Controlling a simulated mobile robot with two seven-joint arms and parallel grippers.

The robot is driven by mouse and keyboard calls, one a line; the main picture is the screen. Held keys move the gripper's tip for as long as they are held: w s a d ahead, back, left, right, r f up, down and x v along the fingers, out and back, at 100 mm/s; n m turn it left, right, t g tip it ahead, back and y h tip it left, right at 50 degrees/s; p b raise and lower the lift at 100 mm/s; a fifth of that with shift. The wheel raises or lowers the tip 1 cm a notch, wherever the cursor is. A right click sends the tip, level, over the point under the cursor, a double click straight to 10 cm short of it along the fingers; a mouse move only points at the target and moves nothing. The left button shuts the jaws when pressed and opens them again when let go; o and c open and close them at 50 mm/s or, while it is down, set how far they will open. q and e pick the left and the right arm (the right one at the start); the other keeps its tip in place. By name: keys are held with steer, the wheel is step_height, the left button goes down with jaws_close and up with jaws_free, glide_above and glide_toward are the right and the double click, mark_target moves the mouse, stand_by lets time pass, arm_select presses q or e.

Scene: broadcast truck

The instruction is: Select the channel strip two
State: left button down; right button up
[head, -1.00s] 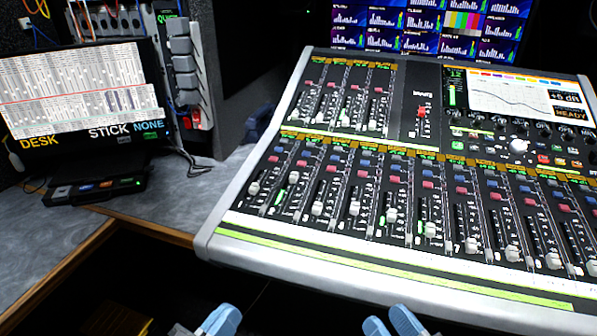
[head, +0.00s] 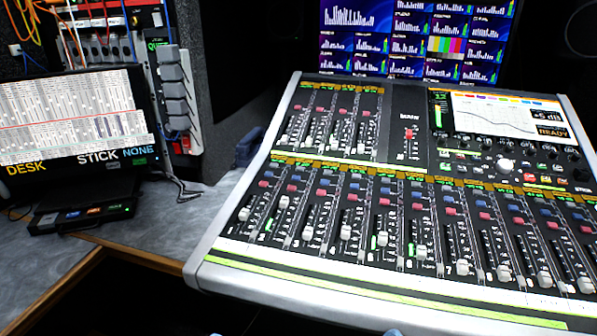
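The mixing console (head: 400,300) fills the middle and right of the head view. Its lower bank has several channel strips side by side. Channel strip two (head: 275,212) is second from the left, with a blue button above a red button and a grey fader cap (head: 284,202) high on its track. Strip one's fader cap (head: 244,214) sits to its left and strip three's (head: 307,233) to its right. Only slivers of blue fingertip show at the bottom edge, for my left gripper (head: 215,334) and my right gripper (head: 392,333), apart from the console's front edge.
A second bank of faders (head: 335,125) lies above the lower bank. A lit screen (head: 506,115) is at the console's upper right. A monitor (head: 75,115) and a small black box (head: 82,215) stand on the grey desk (head: 150,225) at left. Monitor tiles (head: 400,40) glow behind.

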steer(key=shift+c, duration=0.2)
jaws_close()
stand_by(1.7)
